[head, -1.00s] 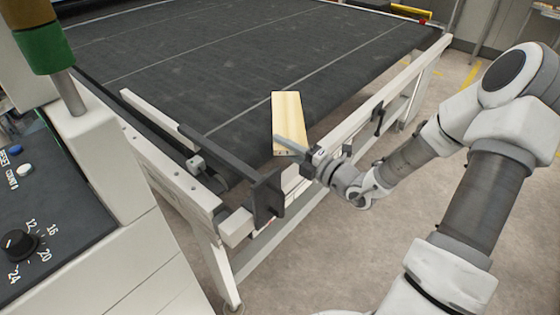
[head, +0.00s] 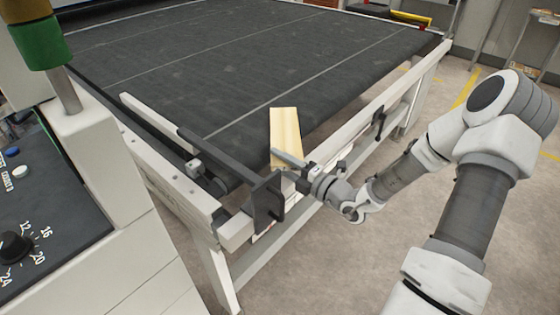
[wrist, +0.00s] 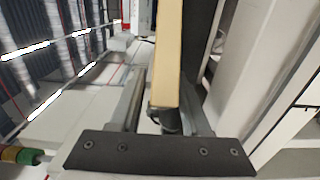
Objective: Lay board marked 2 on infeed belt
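A pale wooden board (head: 285,135) is held at its near end by my gripper (head: 290,162), over the near right corner of the dark infeed belt (head: 250,75). No number shows on the board in either view. In the wrist view the board (wrist: 167,55) appears edge-on between the two fingers of my gripper (wrist: 168,112). The board moves with the gripper, so the fingers are shut on it. I cannot tell whether its underside touches the belt or hangs a little above it.
A dark guide bar with an upright end plate (head: 267,198) stands just left of the gripper. A white side rail (head: 350,122) with a dark clamp (head: 379,122) runs along the belt's right edge. A control panel (head: 40,215) is at left. Most of the belt is bare.

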